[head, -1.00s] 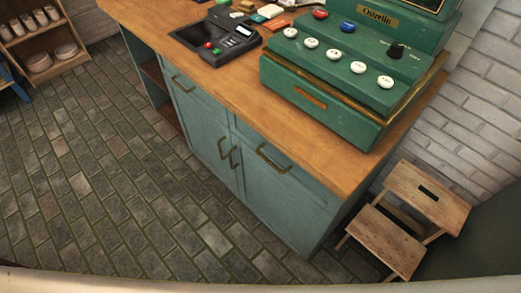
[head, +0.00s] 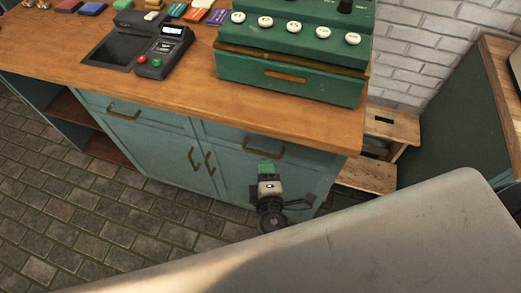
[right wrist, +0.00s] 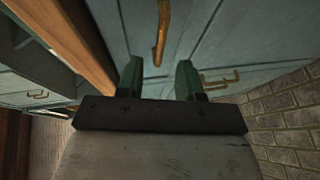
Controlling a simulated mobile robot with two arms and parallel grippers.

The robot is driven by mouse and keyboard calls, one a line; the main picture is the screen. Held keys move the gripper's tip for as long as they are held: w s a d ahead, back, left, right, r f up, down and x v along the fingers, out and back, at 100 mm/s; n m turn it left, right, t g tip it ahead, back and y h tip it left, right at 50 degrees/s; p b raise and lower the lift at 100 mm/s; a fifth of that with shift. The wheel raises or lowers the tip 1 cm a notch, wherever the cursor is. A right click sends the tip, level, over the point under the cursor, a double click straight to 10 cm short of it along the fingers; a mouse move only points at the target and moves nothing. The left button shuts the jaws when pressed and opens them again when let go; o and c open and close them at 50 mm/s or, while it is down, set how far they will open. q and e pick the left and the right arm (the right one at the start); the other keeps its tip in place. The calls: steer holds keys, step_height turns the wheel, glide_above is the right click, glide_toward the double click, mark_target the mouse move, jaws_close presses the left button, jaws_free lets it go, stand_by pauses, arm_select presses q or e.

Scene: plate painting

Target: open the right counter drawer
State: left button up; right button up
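The right counter drawer (head: 225,135) is shut in the blue-green counter, under the wooden top. Its brass handle (head: 263,152) is a horizontal bar in the head view. My right gripper (head: 266,168) is just below and in front of this handle. In the right wrist view the gripper (right wrist: 158,78) has its two green fingers apart with nothing between them. The brass handle (right wrist: 162,35) lies ahead of the gap, apart from the fingertips. My left gripper is not in view.
The left drawer has its own handle (head: 123,111). Two door handles (head: 201,161) sit below the drawers. A green cash register (head: 290,75) and a card terminal (head: 160,55) stand on the counter. A wooden step stool (head: 385,130) is at its right end. Floor is clear at left.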

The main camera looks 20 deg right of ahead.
mark_target(262, 152)
steer(key=x, duration=0.7)
steer(key=shift+a+p, duration=0.1)
steer(key=shift+p, duration=0.3)
steer(key=shift+s, duration=0.1)
jaws_close()
